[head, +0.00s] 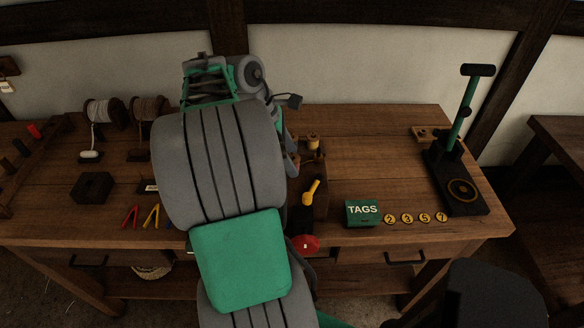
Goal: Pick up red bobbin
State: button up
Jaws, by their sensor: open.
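A small red cylinder (34,130), which looks like the red bobbin, stands at the back end of a dark wooden rack (52,133) at the far left of the bench. It is small and dim here, and nothing touches it. My arm rises across the middle of the view, right of the rack and well apart from it. I cannot make out my gripper's fingers; the arm's own thick links hide what lies behind them.
Two spools (103,112) (150,109), a dark block (93,187) and red (131,216) and yellow (152,215) clips lie left of my arm.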

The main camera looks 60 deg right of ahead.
jog(key=shift+s+d+f, duration=0.15)
jog(key=shift+s+f, duration=0.1)
jog(key=shift+f, duration=0.4)
jog(key=shift+c, duration=0.3)
grip_shut()
